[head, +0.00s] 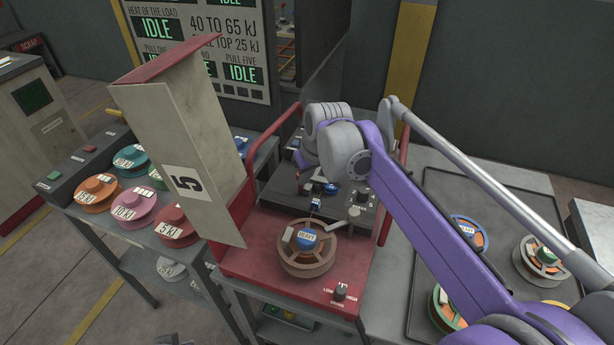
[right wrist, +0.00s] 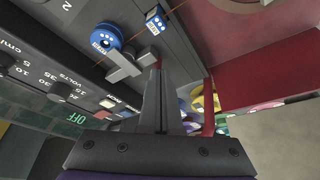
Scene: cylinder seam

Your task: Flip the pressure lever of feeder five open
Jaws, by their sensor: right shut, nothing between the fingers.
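Feeder five is the red stand (head: 250,225) with a raised beige cover (head: 185,140) marked 5. A spool (head: 307,252) with a blue label sits on its front. Behind the spool is a dark deck (head: 275,190) with small blue parts. In the right wrist view a grey lever-like bar (right wrist: 127,67) lies beside a blue round part (right wrist: 105,38) and a blue block (right wrist: 155,20). My right gripper (right wrist: 160,62) is shut and empty, its fingertips close beside the grey bar; I cannot tell whether they touch. In the head view my wrist hides much of the deck.
A rack of coloured spools (head: 130,205) stands to the left. A dark tray (head: 500,225) with more spools lies to the right. A LOW–HIGH knob (head: 340,292) is at the feeder's front. Red side rails (head: 275,140) flank the deck, and the cover rises on the left.

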